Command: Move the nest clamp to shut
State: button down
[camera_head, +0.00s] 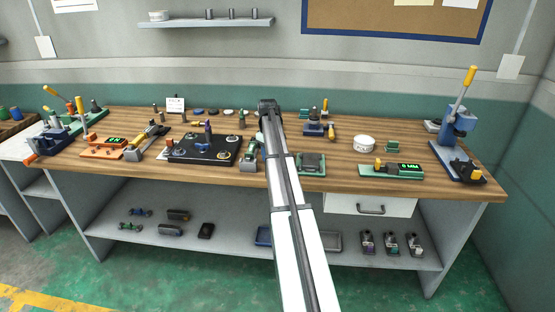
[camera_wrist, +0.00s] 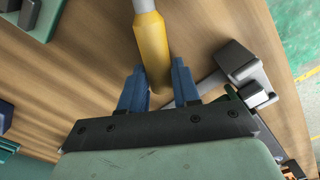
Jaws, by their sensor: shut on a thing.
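In the wrist view my gripper (camera_wrist: 159,88) has its two blue fingers closed on a yellow handle (camera_wrist: 153,45). A pale shaft (camera_wrist: 144,5) runs from the handle out of the top edge. The clamp body that this handle belongs to is not clear in the wrist view. In the head view my arm covers the middle of the bench and my gripper is hidden. A small green and grey fixture (camera_head: 250,154) stands just left of my arm; I cannot tell whether it is the nest clamp.
A grey block with a rod (camera_wrist: 238,62) lies close right of my fingers. A black plate with round stations (camera_head: 205,149) is left of my arm on the wooden bench (camera_head: 330,182). A blue lever press (camera_head: 455,130) stands far right.

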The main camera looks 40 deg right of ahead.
jog(key=shift+d, duration=0.1)
dwell(0.5)
jog(key=d+m, duration=0.2)
jog(key=shift+d+m, duration=0.1)
jog(key=shift+m, duration=0.3)
jog(key=shift+d+m, duration=0.3)
jog(key=shift+m, duration=0.1)
jog(key=shift+s+d+m, duration=0.2)
jog(key=shift+d+m, duration=0.5)
jog(key=shift+m, duration=0.1)
jog(key=shift+s+d+m, duration=0.3)
jog(key=shift+d+m, duration=0.45)
jog(key=shift+m, duration=0.25)
